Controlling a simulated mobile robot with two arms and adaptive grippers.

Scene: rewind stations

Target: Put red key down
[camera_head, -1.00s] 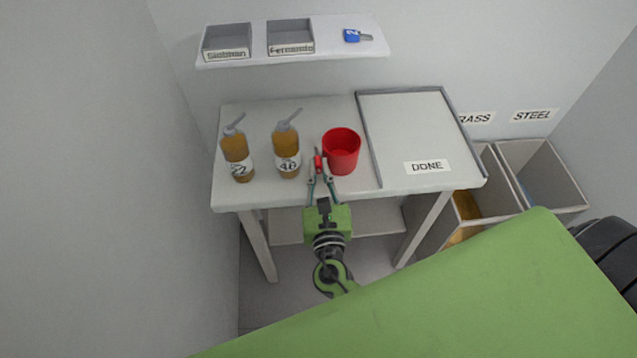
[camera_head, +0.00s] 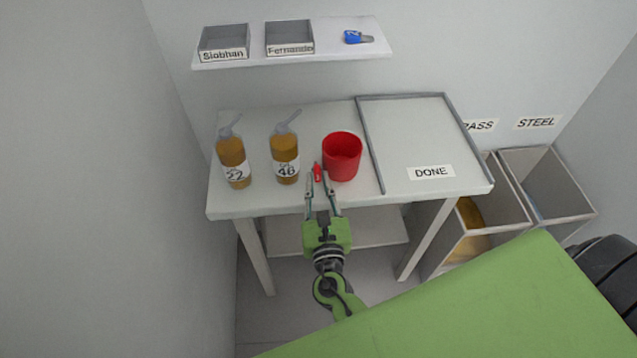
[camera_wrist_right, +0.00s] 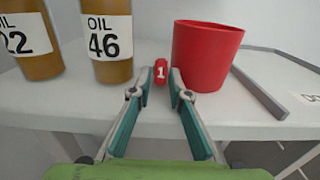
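The red key (camera_head: 317,172), with a red tag marked 1, is at the table's front part, just left of the red cup (camera_head: 342,157). My right gripper (camera_head: 318,180) reaches in from the front, with one fingertip on each side of the key. In the right wrist view the red tag (camera_wrist_right: 161,72) shows between the fingertips (camera_wrist_right: 160,84), with a narrow gap on each side, so the gripper looks open. The tag appears to rest on the table (camera_head: 270,203); the rest of the key is hidden. My left gripper is not in view.
A DONE tray (camera_head: 415,140) lies right. The shelf (camera_head: 345,55) holds Siobhan (camera_head: 223,43) and Fernando (camera_head: 289,38) trays and a blue key (camera_head: 357,37). Bins (camera_head: 545,180) stand right.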

